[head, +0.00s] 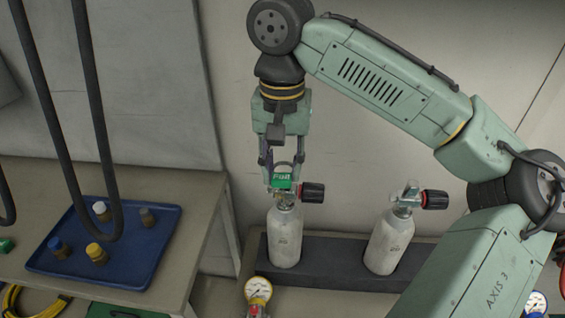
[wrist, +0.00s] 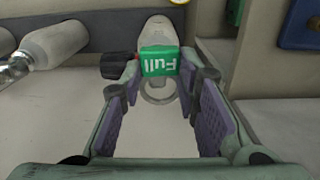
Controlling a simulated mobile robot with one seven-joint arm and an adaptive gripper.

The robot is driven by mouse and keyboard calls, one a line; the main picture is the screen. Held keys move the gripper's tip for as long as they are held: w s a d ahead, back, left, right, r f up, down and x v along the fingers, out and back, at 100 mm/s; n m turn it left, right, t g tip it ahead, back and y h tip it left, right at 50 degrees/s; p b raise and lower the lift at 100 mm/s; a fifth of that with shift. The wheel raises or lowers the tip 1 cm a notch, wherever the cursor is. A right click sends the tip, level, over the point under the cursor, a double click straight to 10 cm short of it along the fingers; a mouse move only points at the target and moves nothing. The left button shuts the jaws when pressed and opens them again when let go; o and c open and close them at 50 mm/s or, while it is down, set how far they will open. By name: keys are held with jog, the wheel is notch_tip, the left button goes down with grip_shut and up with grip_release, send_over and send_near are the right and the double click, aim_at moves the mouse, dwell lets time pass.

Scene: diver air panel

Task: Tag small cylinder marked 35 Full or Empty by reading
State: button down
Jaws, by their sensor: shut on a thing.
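My gripper (head: 281,180) points down over the left small grey cylinder (head: 285,240), which stands upright with a black valve knob. It is shut on a green tag (head: 283,179) that reads "Full", with a pale ring (wrist: 160,90) that shows between my fingers in the wrist view. The tag is at the cylinder's valve top; I cannot tell if the ring is around the neck. A second small cylinder (head: 388,245) stands to the right. The cylinder markings are too small to read. A white dial gauge (head: 258,289) is in front; its reading is not legible.
A blue tray (head: 130,272) with several small capped pieces lies on the bench at left, with dark hoses (head: 95,110) hanging above it. A yellow hose (head: 25,300) lies in front. Both cylinders stand on a dark base (head: 335,277) against the wall.

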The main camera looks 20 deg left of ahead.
jog(key=shift+f, duration=0.25)
jog(key=shift+f+b, duration=0.3)
jog(key=shift+f, duration=0.2)
jog(key=shift+f, duration=0.1)
jog(key=shift+d+p, duration=0.2)
jog(key=shift+p, duration=0.1)
dwell(0.3)
jog(key=shift+f, duration=1.1)
dwell(1.4)
jog(key=c, duration=1.2)
grip_release()
jog(key=shift+o, duration=0.2)
